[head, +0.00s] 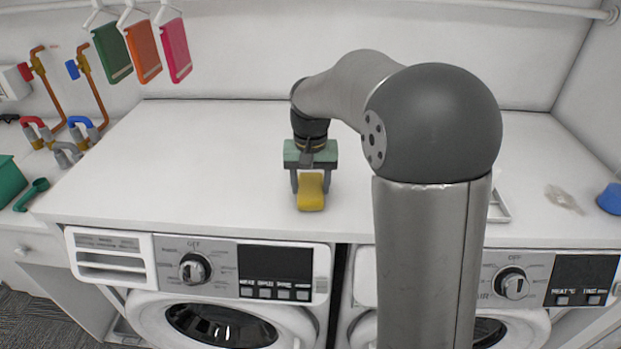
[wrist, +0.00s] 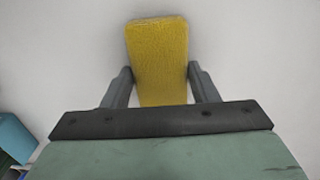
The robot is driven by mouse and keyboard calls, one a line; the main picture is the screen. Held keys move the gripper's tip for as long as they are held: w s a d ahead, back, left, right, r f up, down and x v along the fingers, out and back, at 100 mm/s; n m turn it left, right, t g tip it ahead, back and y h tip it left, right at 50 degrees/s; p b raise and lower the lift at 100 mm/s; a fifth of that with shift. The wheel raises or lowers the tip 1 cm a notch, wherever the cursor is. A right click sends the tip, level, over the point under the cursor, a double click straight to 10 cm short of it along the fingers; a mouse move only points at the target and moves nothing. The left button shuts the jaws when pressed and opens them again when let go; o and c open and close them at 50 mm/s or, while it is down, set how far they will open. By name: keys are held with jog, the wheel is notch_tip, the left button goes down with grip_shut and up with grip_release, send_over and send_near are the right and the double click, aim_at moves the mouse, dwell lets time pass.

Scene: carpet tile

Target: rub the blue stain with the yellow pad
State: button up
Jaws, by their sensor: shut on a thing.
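My gripper (head: 310,183) hangs over the front middle of the white counter and is shut on the yellow pad (head: 311,194). In the wrist view the yellow pad (wrist: 158,62) sits between the two grey fingers, its long side pointing away from the gripper body. I cannot tell whether the pad touches the counter. No blue stain shows in either view; the arm hides part of the counter to the right.
The white counter (head: 200,150) is clear to the left of my gripper. A white tray edge (head: 499,208), a clear crumpled item (head: 562,199) and a blue object (head: 609,198) lie to the right. Pipes with valves (head: 85,90) stand at left. Washing machines (head: 215,290) are below.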

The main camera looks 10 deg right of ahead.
aim_at(310, 199)
jog(key=s, duration=0.2)
jog(key=s+a+b, duration=0.1)
jog(key=s, duration=0.1)
jog(key=shift+f, duration=0.1)
notch_tip(310, 199, up, 8)
jog(key=p, duration=0.5)
jog(key=shift+w+p, duration=0.1)
jog(key=shift+p, duration=0.3)
